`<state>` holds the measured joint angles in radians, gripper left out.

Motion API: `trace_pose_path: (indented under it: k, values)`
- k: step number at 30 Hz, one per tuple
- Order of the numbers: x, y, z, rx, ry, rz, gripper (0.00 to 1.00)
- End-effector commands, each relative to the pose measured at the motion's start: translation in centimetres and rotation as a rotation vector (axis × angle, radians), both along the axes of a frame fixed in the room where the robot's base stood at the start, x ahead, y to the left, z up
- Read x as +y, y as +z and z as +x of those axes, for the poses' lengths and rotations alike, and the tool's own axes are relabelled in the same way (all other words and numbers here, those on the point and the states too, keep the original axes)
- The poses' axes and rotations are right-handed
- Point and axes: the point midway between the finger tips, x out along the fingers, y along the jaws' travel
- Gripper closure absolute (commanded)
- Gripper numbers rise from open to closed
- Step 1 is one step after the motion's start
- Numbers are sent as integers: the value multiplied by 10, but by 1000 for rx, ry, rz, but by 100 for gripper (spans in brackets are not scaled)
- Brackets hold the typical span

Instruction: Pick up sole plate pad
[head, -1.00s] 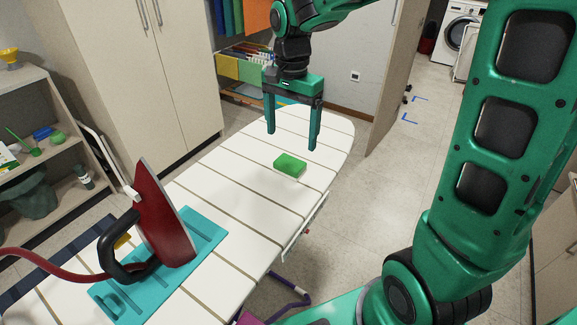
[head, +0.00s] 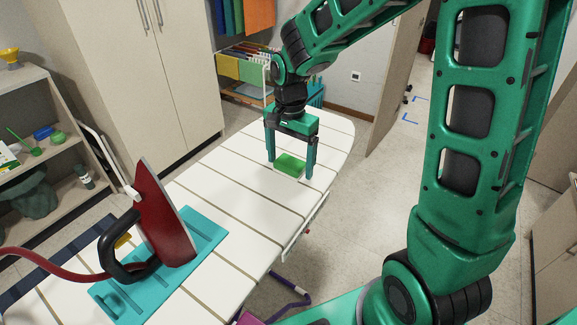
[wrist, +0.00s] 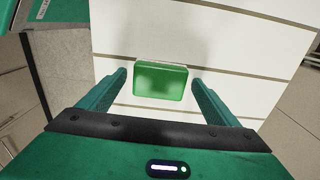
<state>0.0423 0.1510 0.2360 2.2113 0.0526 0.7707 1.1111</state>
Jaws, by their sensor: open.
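The sole plate pad is most likely the small green block (head: 290,165) lying flat on the white slatted ironing board (head: 240,205). It also shows in the wrist view (wrist: 161,81), between my finger tips and slightly beyond them. My gripper (head: 290,170) is open, its fingers pointing down on either side of the green pad. In the wrist view there is a gap between each finger and the pad, so the gripper does not hold it. A red iron (head: 163,220) stands tilted on a teal mat (head: 205,232) on the near part of the board.
A shelf (head: 75,190) with small items stands at the left, beside a tall cabinet (head: 115,70). A drying rack with towels (head: 243,68) is behind the board. The board around the pad is clear. Open floor (head: 350,235) lies to the right.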

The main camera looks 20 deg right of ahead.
Motion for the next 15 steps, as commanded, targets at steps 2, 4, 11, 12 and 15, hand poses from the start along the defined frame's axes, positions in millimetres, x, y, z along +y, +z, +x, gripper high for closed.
trace_pose_path:
  k: [2,4,11,12,15]
  values:
    - [0,0,0,0,0,0,16]
    - [0,0,0,0,0,0,25]
    - [0,1,0,-1,0,1,59]
    - [0,1,0,-1,0,1,59]
    - [0,1,0,-1,0,1,59]
